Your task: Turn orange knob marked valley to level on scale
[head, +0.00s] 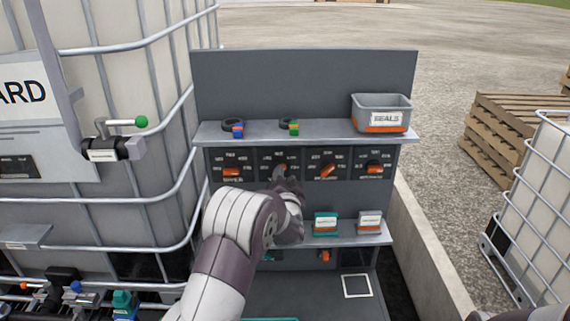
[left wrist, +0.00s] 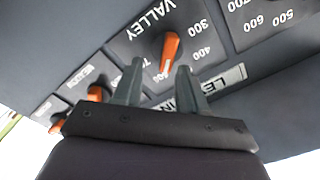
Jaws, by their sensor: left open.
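The orange knob marked VALLEY (left wrist: 171,50) shows in the left wrist view on a dark plate with a printed number scale, where 300 and 400 can be read. My left gripper (left wrist: 159,78) is open, its two grey fingertips just short of the knob and on either side of its near end. I see no clear contact. In the head view my left gripper (head: 279,176) is in front of the second dial plate from the left and hides that plate's knob. My right gripper is not in view.
Other orange knobs (head: 231,172) (head: 328,170) (head: 374,168) sit along the same row. The upper shelf (head: 330,133) above holds a SEALS bin (head: 382,112) and small tagged rings. The lower shelf (head: 350,240) holds two small boxes. A caged tank (head: 130,180) stands close on the left.

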